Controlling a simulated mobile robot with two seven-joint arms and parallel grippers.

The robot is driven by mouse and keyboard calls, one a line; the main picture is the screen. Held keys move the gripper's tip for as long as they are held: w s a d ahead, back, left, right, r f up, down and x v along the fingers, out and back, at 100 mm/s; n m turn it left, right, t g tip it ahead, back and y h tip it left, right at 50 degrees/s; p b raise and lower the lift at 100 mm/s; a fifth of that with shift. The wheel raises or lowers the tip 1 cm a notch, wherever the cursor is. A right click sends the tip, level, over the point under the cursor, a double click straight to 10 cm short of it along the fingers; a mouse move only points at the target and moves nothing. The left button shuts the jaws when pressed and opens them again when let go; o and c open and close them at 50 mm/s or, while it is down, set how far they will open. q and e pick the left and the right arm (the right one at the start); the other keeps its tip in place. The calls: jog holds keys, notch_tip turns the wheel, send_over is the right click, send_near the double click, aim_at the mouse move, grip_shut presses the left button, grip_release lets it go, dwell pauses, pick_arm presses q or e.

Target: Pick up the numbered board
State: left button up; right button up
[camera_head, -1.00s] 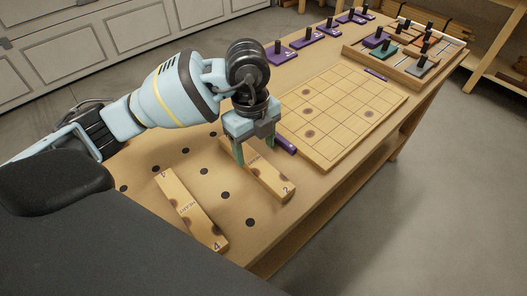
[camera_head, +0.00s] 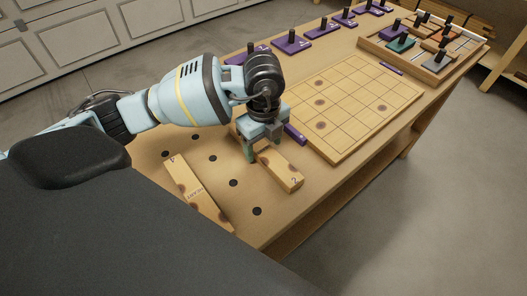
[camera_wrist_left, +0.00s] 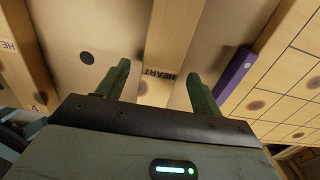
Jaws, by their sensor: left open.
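A long wooden board (camera_head: 282,172) with a dark number 2 at its near end lies on the bench. In the left wrist view this board (camera_wrist_left: 176,38) bears the word HEART and runs between my fingers. My left gripper (camera_head: 264,147) is open over the board's far part, with a finger on each side. In the wrist view both green fingertips (camera_wrist_left: 157,75) stand apart from the board's edges. A second numbered board (camera_head: 197,194), also marked HEART, lies to the left. My gripper hides the first board's far end. My right gripper is not in view.
A gridded wooden panel (camera_head: 362,103) lies close to the right of the first board, with a purple bar (camera_head: 295,134) between them. Purple knobbed blocks (camera_head: 292,43) line the far edge. A tray (camera_head: 379,51) of knobbed pieces stands at the back right.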

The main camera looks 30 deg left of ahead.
pick_arm(q)
jog(key=shift+f, duration=0.9)
jog(key=c, duration=1.2)
jog(key=shift+o, duration=0.2)
jog(key=shift+r, duration=0.1)
jog(key=shift+r, duration=0.5)
jog(key=shift+s+d+r, duration=0.1)
jog(key=shift+s+r, duration=0.15)
jog(key=shift+r, duration=0.4)
jog(key=shift+s+d+r, duration=0.1)
jog(key=shift+s+r, duration=0.1)
jog(key=shift+r, duration=0.4)
jog(key=s+d, duration=0.1)
jog(key=s, duration=0.3)
jog(key=s+d+r, duration=0.1)
jog(key=s+d, duration=0.1)
jog(key=s, duration=0.3)
jog(key=s+d, duration=0.1)
jog(key=s, duration=0.4)
jog(key=shift+s+d+r, duration=0.2)
jog(key=shift+d, duration=0.1)
